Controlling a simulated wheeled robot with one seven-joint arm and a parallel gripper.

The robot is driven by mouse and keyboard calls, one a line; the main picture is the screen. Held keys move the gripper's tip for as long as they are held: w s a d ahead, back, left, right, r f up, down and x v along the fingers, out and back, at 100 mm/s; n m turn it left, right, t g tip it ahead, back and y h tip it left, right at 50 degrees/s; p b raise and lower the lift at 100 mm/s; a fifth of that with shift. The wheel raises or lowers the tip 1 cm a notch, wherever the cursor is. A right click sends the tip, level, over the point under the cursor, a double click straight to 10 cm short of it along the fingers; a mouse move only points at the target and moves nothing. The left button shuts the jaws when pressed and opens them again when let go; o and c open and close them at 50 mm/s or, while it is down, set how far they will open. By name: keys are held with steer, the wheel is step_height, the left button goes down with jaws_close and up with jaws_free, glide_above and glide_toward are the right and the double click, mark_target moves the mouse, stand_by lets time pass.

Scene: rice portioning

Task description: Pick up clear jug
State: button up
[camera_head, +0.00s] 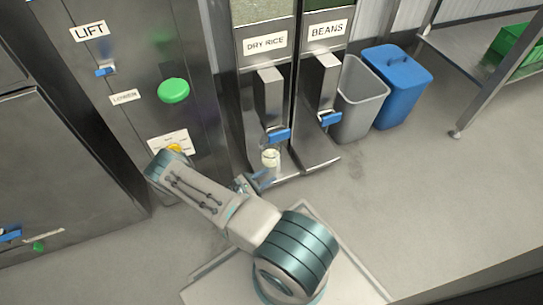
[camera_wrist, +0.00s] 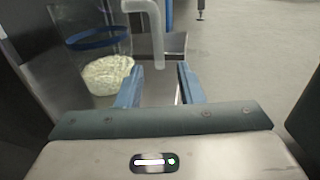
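The clear jug (camera_head: 270,157) stands upright at the foot of the dry rice dispenser, below its spout. In the wrist view the jug (camera_wrist: 98,62) is at upper left, with pale rice in its lower part and a blue band near its top. Its pale handle (camera_wrist: 158,42) hangs on the right side and lines up with the gap between my fingers. My gripper (camera_wrist: 159,70) is open, its two blue fingers apart. I cannot tell whether the handle's lower end is between them. In the head view my gripper (camera_head: 254,184) is just lower left of the jug.
The dry rice dispenser (camera_head: 268,95) and beans dispenser (camera_head: 322,85) stand side by side. A grey bin (camera_head: 360,100) and a blue lidded bin (camera_head: 402,85) are to their right. A steel lift cabinet (camera_head: 130,60) is at left. Floor at right is clear.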

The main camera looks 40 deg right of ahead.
mark_target(279, 169)
steer(key=shift+d+r+b, duration=0.15)
steer(key=shift+d+b, duration=0.45)
steer(key=shift+d, duration=0.9)
steer(key=shift+d+r+b, duration=0.15)
steer(key=shift+d+b, duration=0.4)
steer(key=shift+d, duration=0.95)
jaws_close()
